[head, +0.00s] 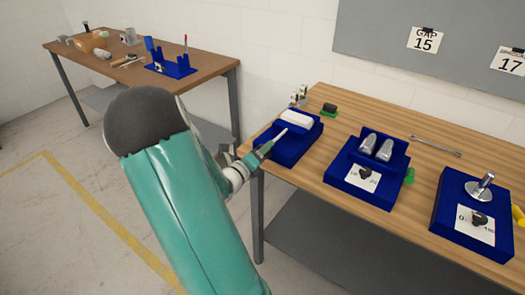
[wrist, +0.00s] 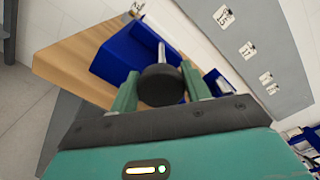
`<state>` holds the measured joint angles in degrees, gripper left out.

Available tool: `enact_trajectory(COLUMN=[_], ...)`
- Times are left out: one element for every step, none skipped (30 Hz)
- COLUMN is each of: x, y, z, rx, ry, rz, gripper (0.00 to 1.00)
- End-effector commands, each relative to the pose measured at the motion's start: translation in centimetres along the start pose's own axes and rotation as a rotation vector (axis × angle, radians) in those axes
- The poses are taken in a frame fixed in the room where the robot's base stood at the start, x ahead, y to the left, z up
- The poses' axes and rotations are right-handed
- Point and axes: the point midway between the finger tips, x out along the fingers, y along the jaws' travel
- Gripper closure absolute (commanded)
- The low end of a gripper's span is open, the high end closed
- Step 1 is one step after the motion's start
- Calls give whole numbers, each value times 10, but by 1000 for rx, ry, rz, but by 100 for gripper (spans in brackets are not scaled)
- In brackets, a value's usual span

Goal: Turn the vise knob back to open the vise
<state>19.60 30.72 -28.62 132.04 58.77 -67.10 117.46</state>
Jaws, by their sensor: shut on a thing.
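The black round vise knob (wrist: 160,87) sits between the fingers of my gripper (wrist: 160,90) in the wrist view, and my gripper is shut on it. In the head view my gripper (head: 267,148) reaches the near left side of the blue vise base (head: 293,152); the knob cannot be made out there. The blue base also shows in the wrist view (wrist: 112,58), with a light metal rod behind the knob. A white block (head: 297,118) lies on the base toward its back. How far the jaws are apart cannot be told.
The wooden bench (head: 330,98) also holds a blue stand with two metal cylinders (head: 376,146), a wrench (head: 436,146) and a blue gauge stand (head: 445,215). A small dark block (head: 329,107) lies behind the vise. A second bench (head: 200,62) stands at the back left.

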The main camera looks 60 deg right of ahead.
Motion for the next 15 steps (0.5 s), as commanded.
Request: enact_trajectory(x=[-1,-1,-1,-1,-1,-1,-1,-1,-1,-1,-1,-1,-1,-1,-1], y=[1,1,2,2,2,2,2,2,2,2,2,3,3,3,4], z=[0,0,0,0,0,0,0,0,0,0,0,0,0,0,0], rx=[-43,-72,-110,-139,-167,-205,-234,-262,-300,-329,-357,-395,-424,-452,-490], ry=[-1,-1,-1,-1,-1,-1,-1,-1,-1,-1,-1,-1,-1,-2,-2], rz=[2,2,2,2,2,2,2,2,2,2,2,3,3,3,3], gripper=[76,76,76,76,76,76,76,76,76,76,76,76,76,76,76])
